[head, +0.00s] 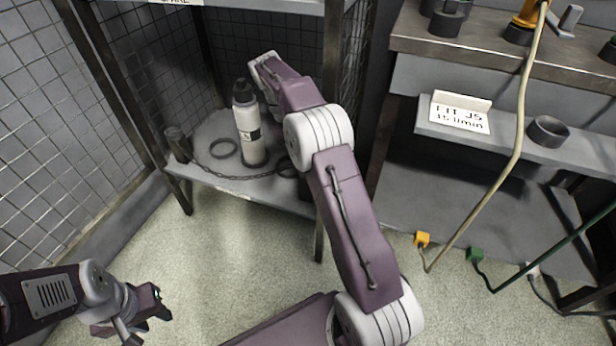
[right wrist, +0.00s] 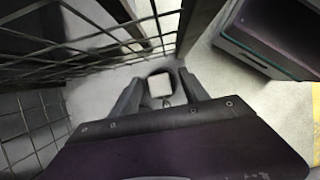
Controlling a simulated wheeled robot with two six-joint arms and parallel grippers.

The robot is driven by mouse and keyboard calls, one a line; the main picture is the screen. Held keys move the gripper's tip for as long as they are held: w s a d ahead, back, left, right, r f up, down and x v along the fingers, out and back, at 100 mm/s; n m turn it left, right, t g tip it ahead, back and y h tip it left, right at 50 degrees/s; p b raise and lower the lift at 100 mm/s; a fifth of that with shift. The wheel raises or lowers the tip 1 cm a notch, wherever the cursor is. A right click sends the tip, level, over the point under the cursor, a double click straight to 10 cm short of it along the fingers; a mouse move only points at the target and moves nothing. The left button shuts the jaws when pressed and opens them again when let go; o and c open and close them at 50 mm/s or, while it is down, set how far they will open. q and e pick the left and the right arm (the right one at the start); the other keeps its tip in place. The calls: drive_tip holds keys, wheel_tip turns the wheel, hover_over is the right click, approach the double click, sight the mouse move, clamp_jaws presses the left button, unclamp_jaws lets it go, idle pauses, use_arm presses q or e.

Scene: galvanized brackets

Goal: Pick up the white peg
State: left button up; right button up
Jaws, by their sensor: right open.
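A small white block, which looks like the white peg (right wrist: 160,86), shows in the right wrist view, with a dark round shape behind it. My right gripper (right wrist: 160,92) is open, with one finger on each side of the white block. I cannot tell whether the fingers touch it. In the head view my right arm reaches into the wire-mesh shelf unit and hides its own fingertips and the peg. My left gripper (head: 152,308) is low at the left, over the floor and away from the shelf. I see nothing in it, and its finger gap is unclear.
A white bottle with a black cap (head: 247,128) stands on the shelf (head: 215,178) close to my right arm. A black ring (head: 223,148), a chain and a dark cylinder (head: 178,143) are near it. Wire mesh encloses the shelf. A bench (head: 480,45) stands at right.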

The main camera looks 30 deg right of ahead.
drive_tip(key=shift+s+f, duration=0.1)
clamp_jaws()
use_arm(q)
drive_tip(key=shift+f, duration=0.15)
